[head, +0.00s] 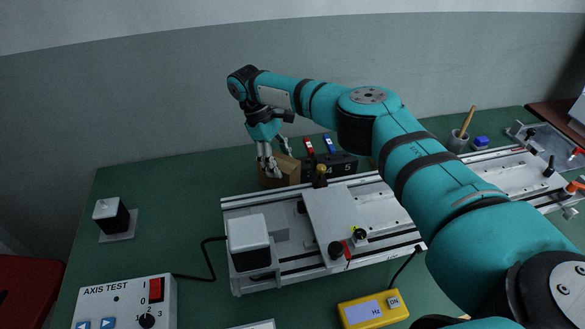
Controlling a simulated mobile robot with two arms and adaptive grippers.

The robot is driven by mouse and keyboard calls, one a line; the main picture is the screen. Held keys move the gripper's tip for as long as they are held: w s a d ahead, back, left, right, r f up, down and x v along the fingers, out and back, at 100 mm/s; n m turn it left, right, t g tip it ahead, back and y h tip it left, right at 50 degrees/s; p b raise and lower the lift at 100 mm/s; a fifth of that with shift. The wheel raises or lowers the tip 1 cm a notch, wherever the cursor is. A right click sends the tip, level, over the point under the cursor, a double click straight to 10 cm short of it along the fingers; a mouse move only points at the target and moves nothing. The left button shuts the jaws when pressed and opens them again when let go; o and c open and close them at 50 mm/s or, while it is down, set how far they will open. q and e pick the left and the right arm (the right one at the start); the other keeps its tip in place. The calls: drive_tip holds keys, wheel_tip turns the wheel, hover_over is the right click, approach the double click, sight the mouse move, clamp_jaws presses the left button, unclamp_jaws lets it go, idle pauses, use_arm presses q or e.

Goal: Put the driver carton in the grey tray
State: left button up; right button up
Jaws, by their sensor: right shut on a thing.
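A brown carton (289,168), which I take to be the driver carton, is at the back of the green table, behind the gantry rail. My right gripper (269,168) points down at its left part and is shut on it, with the fingers partly in front of it. I cannot tell whether the carton touches the table. I cannot clearly make out the grey tray; a pale edge (256,325) at the bottom of the view is cut off. My left gripper is not in view.
The gantry rail (226,214) with a white motor block (248,235) crosses the table. Dark numbered blocks (338,165) stand right of the carton. A motor on a plate (112,217), an axis test box (125,302) and a yellow meter (373,310) stand around. The back left is clear.

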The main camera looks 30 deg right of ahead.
sight(293, 166)
drive_tip(key=s+d, duration=0.1)
drive_tip(key=s+d+p, duration=0.1)
drive_tip(key=shift+s+r, duration=0.3)
drive_tip(key=shift+s, duration=0.1)
drive_tip(key=shift+s+d+f, duration=0.1)
drive_tip(key=shift+s+f, duration=0.15)
drive_tip(key=shift+s, duration=0.05)
drive_tip(key=shift+w+f, duration=0.1)
drive_tip(key=shift+f, duration=0.45)
drive_tip(key=o, duration=1.4)
drive_tip(key=shift+f, duration=0.1)
